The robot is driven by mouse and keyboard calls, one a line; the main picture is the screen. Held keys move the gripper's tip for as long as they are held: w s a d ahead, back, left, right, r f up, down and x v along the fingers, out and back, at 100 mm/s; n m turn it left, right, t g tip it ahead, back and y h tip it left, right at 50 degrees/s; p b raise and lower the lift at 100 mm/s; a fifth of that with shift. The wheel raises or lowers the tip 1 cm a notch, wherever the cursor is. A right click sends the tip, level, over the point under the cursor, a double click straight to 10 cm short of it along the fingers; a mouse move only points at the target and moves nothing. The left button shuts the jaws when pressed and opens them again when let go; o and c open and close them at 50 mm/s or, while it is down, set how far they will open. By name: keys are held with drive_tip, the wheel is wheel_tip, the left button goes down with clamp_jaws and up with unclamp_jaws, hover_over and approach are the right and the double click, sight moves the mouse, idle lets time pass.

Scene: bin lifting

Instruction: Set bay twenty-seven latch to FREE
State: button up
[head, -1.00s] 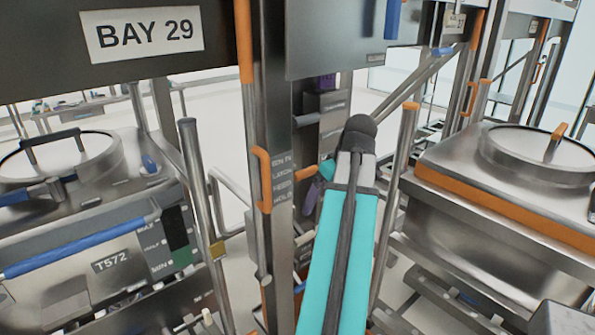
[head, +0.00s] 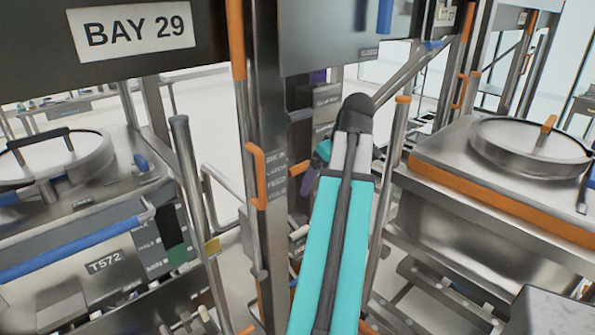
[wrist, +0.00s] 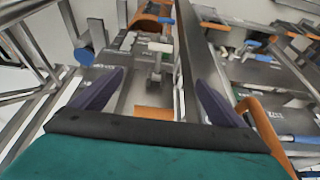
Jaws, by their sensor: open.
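My gripper is mostly hidden behind my teal arm in the head view; a dark purple finger (head: 309,178) shows beside the post. A steel post (head: 270,165) carries an orange bent handle (head: 258,178) and a blurred column of labels (head: 274,172). An orange lever (head: 299,169) sticks out right of the labels, close to the finger. An orange handle (wrist: 262,128) also shows right of the fingers in the wrist view. I cannot tell which part is the bay twenty-seven latch.
A BAY 29 sign (head: 133,32) hangs upper left above a lidded bin marked T572 (head: 104,263). A partly hidden sign (head: 446,14) is at upper right. A lidded steel bin with an orange band (head: 495,190) stands right. Upright rails (head: 392,170) crowd both sides of my arm.

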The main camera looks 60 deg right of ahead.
sight(301, 165)
drive_tip(key=w+d+p, duration=0.1)
drive_tip(key=w, duration=0.2)
drive_tip(key=w+d+p, duration=0.1)
drive_tip(key=w, duration=0.2)
drive_tip(key=w+d+p, duration=0.1)
drive_tip(key=w, duration=0.2)
drive_tip(key=shift+w+r, duration=0.1)
drive_tip(key=shift+w+d+f, duration=0.15)
drive_tip(key=shift+w+f, duration=0.35)
drive_tip(key=shift+f, duration=0.15)
drive_tip(key=shift+x, duration=0.9)
drive_tip(key=c, duration=1.2)
